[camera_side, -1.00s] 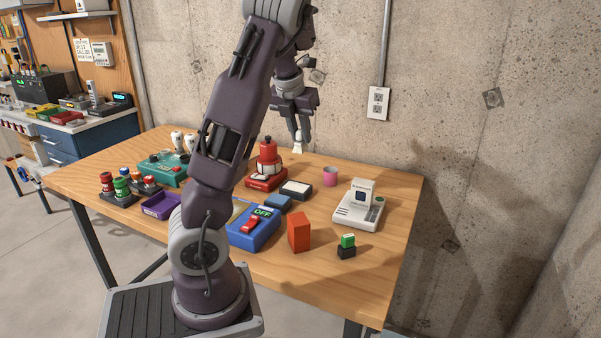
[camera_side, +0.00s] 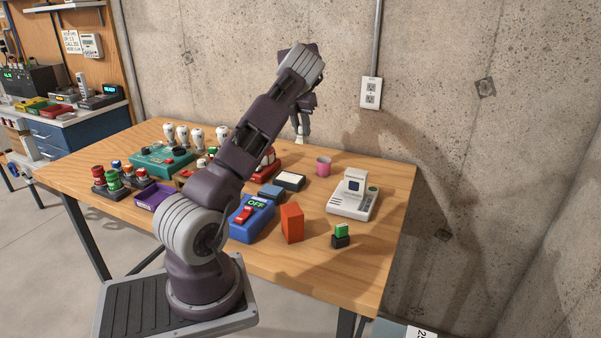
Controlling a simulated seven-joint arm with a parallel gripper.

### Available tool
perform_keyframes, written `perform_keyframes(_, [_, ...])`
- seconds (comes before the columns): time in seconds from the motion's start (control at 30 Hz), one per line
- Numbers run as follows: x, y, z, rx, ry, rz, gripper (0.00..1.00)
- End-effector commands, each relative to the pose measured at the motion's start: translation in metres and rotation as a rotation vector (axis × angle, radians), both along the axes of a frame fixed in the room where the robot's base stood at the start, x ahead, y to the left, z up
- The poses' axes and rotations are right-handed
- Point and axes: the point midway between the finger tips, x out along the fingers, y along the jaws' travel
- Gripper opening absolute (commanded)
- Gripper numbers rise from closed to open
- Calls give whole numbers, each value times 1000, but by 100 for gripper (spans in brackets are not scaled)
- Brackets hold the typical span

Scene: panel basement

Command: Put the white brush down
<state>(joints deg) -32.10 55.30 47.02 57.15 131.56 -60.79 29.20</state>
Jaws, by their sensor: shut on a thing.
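The white brush (camera_side: 300,139) hangs below my gripper (camera_side: 300,128), bristle end down. My gripper is shut on it, above the back part of the wooden table (camera_side: 345,265), near the concrete wall. The brush's upper part is hidden between the fingers. At this size I cannot tell whether the brush's lower end touches the table or is just above it.
A red device (camera_side: 267,168) is partly behind my arm. A grey-white device (camera_side: 352,196), orange block (camera_side: 291,222) and blue switch box (camera_side: 251,219) stand nearer.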

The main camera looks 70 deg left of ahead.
Motion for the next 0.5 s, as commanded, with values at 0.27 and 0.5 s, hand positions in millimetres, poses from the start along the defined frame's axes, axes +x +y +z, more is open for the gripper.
perform_keyframes(0.27, [-1,9,-57,-1,1,2,0])
perform_keyframes(0.5, [-1,9,-104,-1,1,2,0])
